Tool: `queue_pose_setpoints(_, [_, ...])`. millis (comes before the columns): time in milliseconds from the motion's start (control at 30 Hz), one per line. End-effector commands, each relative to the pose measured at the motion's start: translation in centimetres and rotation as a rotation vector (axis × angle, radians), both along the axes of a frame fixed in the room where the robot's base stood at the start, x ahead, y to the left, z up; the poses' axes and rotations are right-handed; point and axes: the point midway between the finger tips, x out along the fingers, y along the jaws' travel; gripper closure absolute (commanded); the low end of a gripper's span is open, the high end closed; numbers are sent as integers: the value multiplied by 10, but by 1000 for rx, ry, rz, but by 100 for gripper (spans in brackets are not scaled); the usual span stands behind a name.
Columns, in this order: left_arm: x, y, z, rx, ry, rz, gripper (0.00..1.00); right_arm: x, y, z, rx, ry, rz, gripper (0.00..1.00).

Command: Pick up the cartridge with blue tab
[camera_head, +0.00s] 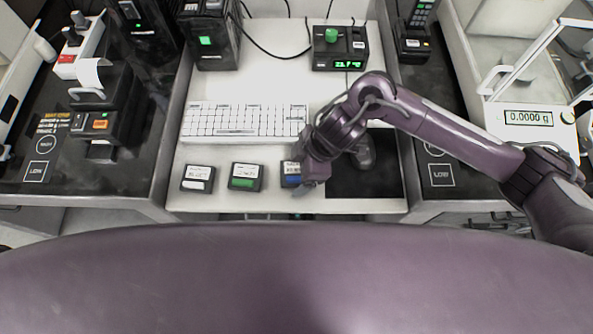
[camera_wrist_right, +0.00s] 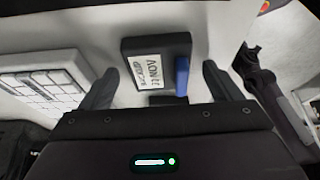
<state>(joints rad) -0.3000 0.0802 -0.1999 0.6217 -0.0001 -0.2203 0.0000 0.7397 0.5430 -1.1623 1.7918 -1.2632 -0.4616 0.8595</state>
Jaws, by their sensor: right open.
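The cartridge with the blue tab (camera_head: 289,180) lies on the white middle table, the rightmost in a row of dark cartridges. Its right side is partly hidden by my right gripper (camera_head: 304,186) in the head view. In the right wrist view the cartridge (camera_wrist_right: 155,50) shows as a dark block with a white printed label and a blue tab (camera_wrist_right: 182,76). My right gripper (camera_wrist_right: 162,88) is open, with one finger to each side of the cartridge in that view. I cannot tell how high the fingers are above the table. My left gripper is not in view.
A green-tab cartridge (camera_head: 244,183) and a white-tab cartridge (camera_head: 198,178) lie to the left. A white keyboard (camera_head: 225,122) is behind them. A black mat (camera_head: 350,186) and a mouse (camera_head: 365,155) are to the right. A black device with a green knob (camera_head: 340,48) stands at the back.

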Motion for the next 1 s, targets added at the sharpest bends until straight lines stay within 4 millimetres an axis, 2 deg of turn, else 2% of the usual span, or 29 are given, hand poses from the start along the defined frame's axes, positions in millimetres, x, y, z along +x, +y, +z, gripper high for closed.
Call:
queue_pose_setpoints(67, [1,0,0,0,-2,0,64,0,0,0,0,0,0,17])
queue_pose_setpoints(433, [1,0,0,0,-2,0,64,0,0,1,0,-1,0,65])
queue_pose_setpoints(767, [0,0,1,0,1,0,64,1,0,5,2,-2,0,65])
queue_pose_setpoints(867, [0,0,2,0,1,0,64,1,0,14,2,-2,1,65])
queue_pose_setpoints(1000, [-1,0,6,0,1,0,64,1,1,36,3,-6,3,65])
